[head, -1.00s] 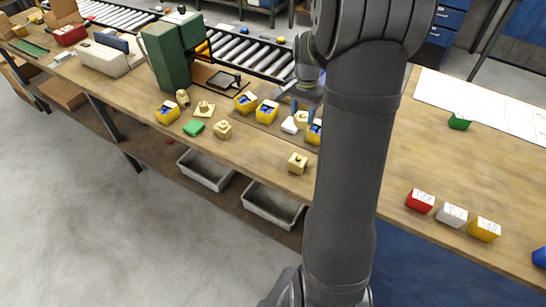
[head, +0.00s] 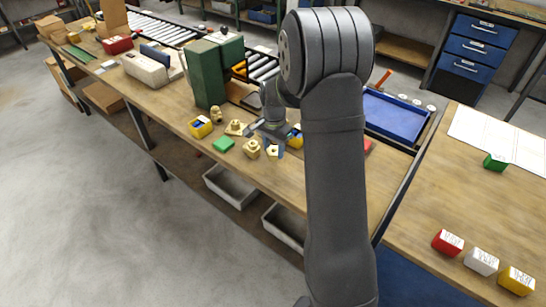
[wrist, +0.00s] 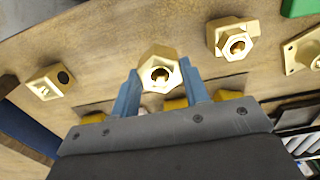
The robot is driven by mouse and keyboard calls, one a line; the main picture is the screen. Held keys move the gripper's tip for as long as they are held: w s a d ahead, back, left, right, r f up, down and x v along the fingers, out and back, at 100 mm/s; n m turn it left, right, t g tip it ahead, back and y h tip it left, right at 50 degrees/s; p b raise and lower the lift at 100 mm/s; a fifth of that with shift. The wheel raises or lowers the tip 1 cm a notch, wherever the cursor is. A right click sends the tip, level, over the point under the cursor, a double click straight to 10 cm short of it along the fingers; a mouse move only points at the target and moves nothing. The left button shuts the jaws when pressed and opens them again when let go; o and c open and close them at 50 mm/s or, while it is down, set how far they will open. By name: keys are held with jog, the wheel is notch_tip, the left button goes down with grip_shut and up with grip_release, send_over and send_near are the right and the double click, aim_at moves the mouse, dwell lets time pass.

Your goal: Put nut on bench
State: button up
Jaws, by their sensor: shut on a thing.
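A brass hex nut (wrist: 160,72) with a dark hole facing the camera sits between the blue fingers of my gripper (wrist: 160,80) in the wrist view. My gripper is shut on it, one finger on each side. In the head view my gripper (head: 270,138) is over the wooden bench (head: 270,180), with the nut (head: 272,151) low between its fingers. I cannot tell whether the nut touches the bench. My own arm hides part of the bench to the right.
Left of the nut are a brass fitting (head: 252,149), a brass flange plate (head: 236,128), a green block (head: 223,144) and a yellow bin (head: 201,127). Another brass block (wrist: 48,82) lies left in the wrist view. A tall green box (head: 208,72) stands behind. Bare bench lies in front.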

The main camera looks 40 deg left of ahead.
aim_at(272, 150)
jog(key=shift+s+a+f, duration=0.1)
jog(key=shift+a+f, duration=0.15)
jog(key=shift+f, duration=1.9)
jog(key=shift+f, duration=0.1)
jog(key=o, duration=1.2)
jog(key=shift+o, duration=0.2)
notch_tip(272, 150, up, 12)
jog(key=shift+r, duration=0.1)
